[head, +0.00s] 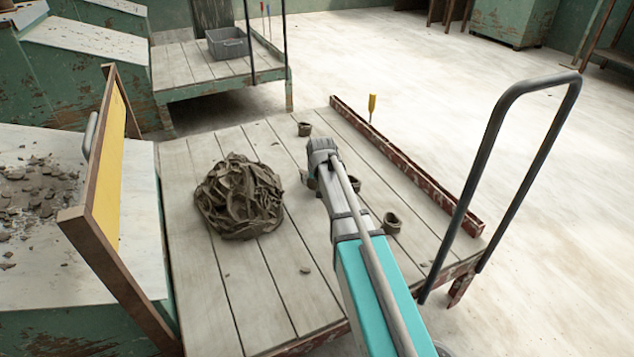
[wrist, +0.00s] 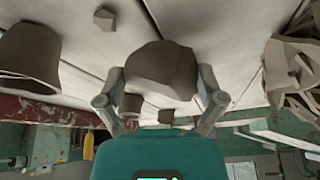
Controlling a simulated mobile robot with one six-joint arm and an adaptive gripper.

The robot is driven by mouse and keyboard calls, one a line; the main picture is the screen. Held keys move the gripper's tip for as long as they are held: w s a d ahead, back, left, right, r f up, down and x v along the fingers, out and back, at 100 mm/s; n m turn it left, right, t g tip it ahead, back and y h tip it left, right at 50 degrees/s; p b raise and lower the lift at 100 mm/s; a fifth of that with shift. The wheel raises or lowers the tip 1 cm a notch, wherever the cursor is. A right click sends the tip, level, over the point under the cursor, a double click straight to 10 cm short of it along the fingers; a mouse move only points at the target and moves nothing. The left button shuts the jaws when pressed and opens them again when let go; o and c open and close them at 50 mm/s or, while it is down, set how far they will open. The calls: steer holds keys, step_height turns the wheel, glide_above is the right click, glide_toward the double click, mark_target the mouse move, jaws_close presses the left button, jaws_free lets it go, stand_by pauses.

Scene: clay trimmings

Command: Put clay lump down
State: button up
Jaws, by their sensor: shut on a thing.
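The clay lump (wrist: 162,70) is a brown, angular piece in the middle of the wrist view. My gripper (wrist: 160,84) is shut on it, with one finger on each side. In the head view the end of my arm is over the planked platform (head: 262,310), right of a big heap of clay trimmings (head: 240,197). There my wrist hides the lump. The planks are close to the lump in the wrist view, but I cannot tell whether it touches them. The heap (wrist: 290,72) also shows at the right of the wrist view.
Small clay cups stand near my arm, one behind it (head: 304,129) and one to its right (head: 392,222). A red rail (head: 405,165) and a black handle (head: 497,125) bound the right side. A yellow-faced board (head: 108,165) stands at the left. The front planks are mostly clear.

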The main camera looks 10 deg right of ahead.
steer(key=shift+f, duration=0.1)
steer(key=o, duration=1)
steer(key=shift+c, duration=0.2)
steer(key=p+v, duration=1.1)
steer(key=v, duration=0.1)
stand_by(0.6)
steer(key=s+a+g, duration=0.1)
steer(key=s+g, duration=0.1)
steer(key=s, duration=0.9)
steer(key=s+a+f+n+g, duration=0.1)
steer(key=s+a+g, duration=0.1)
steer(key=s, duration=0.9)
steer(key=shift+a+g, duration=0.2)
steer(key=shift+g, duration=0.1)
